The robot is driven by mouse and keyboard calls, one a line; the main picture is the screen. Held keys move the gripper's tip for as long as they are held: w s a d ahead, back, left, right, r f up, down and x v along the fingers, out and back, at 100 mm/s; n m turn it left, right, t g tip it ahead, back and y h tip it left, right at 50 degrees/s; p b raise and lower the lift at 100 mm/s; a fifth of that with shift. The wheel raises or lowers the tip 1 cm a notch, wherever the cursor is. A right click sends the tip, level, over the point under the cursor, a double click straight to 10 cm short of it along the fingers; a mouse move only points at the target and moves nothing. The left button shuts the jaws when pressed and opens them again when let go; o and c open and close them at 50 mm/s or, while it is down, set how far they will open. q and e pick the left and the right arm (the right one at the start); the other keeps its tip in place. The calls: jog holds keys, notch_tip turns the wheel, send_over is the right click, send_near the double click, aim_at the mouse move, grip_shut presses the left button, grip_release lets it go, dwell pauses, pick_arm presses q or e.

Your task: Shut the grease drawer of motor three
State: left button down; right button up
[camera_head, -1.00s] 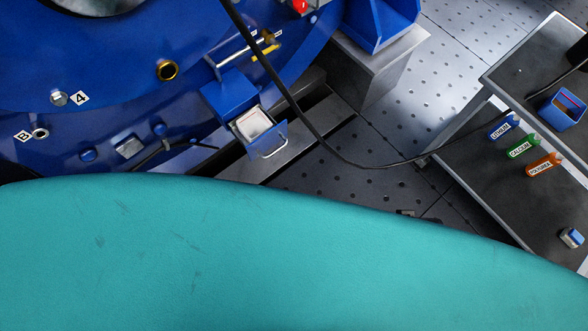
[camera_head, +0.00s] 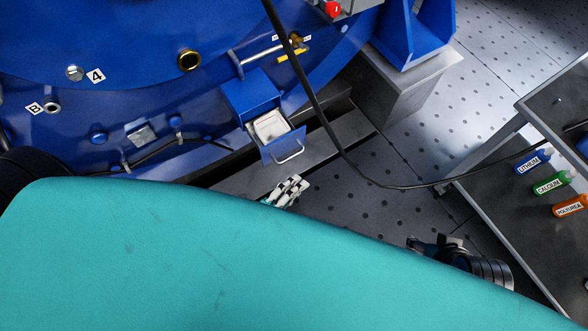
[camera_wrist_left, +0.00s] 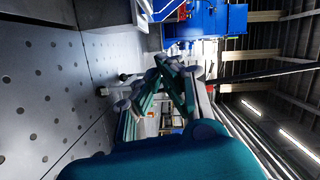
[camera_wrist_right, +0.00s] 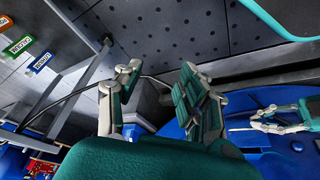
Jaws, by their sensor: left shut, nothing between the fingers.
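The grease drawer (camera_head: 270,127) is a small blue drawer with a pale inside and a metal handle. It stands pulled out of its blue housing (camera_head: 250,92) low on the big blue motor (camera_head: 120,50).
A black cable (camera_head: 325,125) hangs past the drawer's right side. A grey plinth (camera_head: 415,85) with a blue bracket stands behind it. A cart (camera_head: 500,190) at the right holds labelled blue, green and orange tubes. Perforated floor lies open between cart and motor.

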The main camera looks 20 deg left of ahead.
aim_at(263, 140)
pick_arm(q)
jog(key=shift+w+a+f+b, duration=0.2)
jog(key=shift+w+a, duration=0.15)
jog(key=shift+w, duration=0.4)
jog(key=shift+w+a+f+b, duration=0.1)
jog(key=shift+w+a+b, duration=0.1)
jog(key=shift+w+a, duration=0.4)
jog(key=shift+w+a+f+b, duration=0.15)
jog(key=shift+w+b, duration=0.05)
jog(key=shift+w, duration=0.7)
pick_arm(e)
jog(key=w+a+r+t+y, duration=0.1)
jog(key=w+a+r+t, duration=0.1)
jog(key=w+t, duration=0.2)
jog(key=shift+w+a+r, duration=0.15)
jog(key=shift+w+r, duration=0.15)
jog(key=shift+w, duration=1.25)
